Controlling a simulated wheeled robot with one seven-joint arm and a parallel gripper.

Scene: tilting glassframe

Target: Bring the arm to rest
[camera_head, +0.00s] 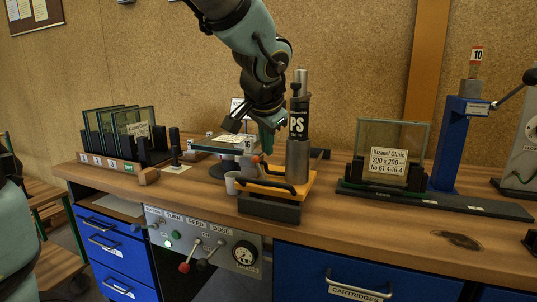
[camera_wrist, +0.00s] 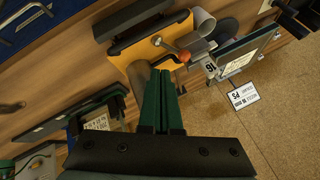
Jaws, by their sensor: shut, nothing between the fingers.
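My gripper (camera_head: 266,142) hangs at the end of the bent arm, over the bench and just left of a grey cylinder labelled PS (camera_head: 298,125). Its two green fingers are closed together with nothing between them, as the wrist view (camera_wrist: 161,78) also shows. The cylinder stands upright on a yellow-orange dispenser base (camera_head: 265,188). The fingers appear close to this base in both views; I cannot tell whether they touch it. Behind and left of the gripper, a glass plate in a tilting frame (camera_head: 215,146) lies roughly flat on a dark pedestal.
A rack with several glass panes (camera_head: 110,140) stands at the left. A labelled pane (camera_head: 390,160) stands in a dark holder at the right, before a blue lever press (camera_head: 452,140). A small grey cup (camera_head: 231,182) sits beside the dispenser. The bench front right is mostly clear.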

